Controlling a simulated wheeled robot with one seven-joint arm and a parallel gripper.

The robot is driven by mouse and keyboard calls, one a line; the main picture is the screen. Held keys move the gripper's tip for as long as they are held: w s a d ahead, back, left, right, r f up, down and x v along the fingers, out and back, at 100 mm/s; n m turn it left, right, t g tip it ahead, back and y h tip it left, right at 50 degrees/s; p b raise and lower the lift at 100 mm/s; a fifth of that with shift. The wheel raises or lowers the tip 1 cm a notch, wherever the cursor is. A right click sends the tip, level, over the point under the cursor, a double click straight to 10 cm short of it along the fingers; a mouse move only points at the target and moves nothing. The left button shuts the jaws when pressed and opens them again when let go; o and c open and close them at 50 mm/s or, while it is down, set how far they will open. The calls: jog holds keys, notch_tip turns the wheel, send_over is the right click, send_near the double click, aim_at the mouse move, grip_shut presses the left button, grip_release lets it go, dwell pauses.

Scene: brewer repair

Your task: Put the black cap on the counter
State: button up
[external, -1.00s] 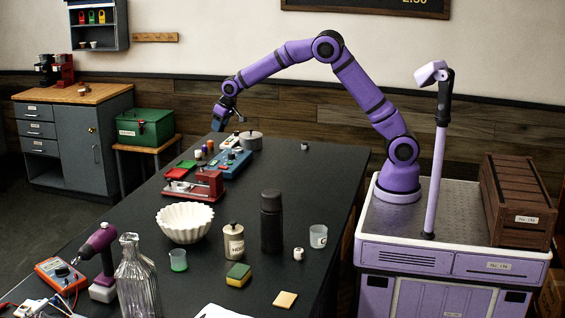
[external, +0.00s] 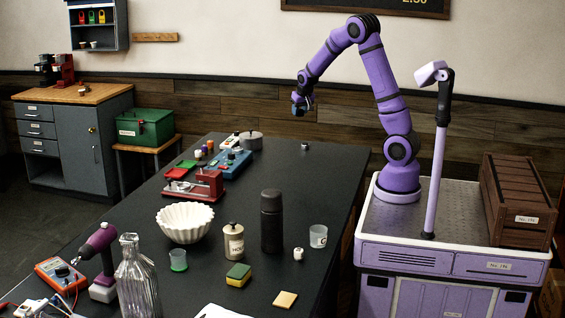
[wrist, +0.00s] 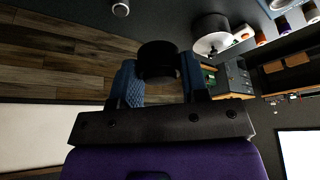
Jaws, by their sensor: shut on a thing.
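The black cap (wrist: 157,60) is a short dark cylinder between the blue pads of my gripper (wrist: 160,78) in the wrist view. My gripper is shut on it. In the external view my gripper (external: 300,105) is in the air above the far right part of the black table (external: 225,215), clear of its surface. The cap is too small and dark there to tell from the fingers. A wood-topped counter (external: 95,93) on a grey cabinet stands at the back left, far from my gripper.
A small white-and-dark piece (external: 305,145) stands on the table below my gripper. A grey pot (external: 251,141), a blue device (external: 233,161) and a red device (external: 200,185) are to its left. The table's far right area is mostly clear. A green box (external: 145,127) sits beside the cabinet.

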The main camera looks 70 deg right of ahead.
jog(key=m, duration=0.1)
send_over(310, 158)
jog(key=shift+s+a+f, duration=0.1)
jog(key=shift+s+f, duration=0.05)
jog(key=shift+f, duration=3.4)
jog(key=shift+s+a+f, duration=0.1)
jog(key=shift+f, duration=3.4)
jog(key=shift+s+a+f, duration=0.1)
jog(key=shift+s+f, duration=0.05)
jog(key=shift+f, duration=3.4)
jog(key=shift+f, duration=0.15)
jog(key=o, duration=1)
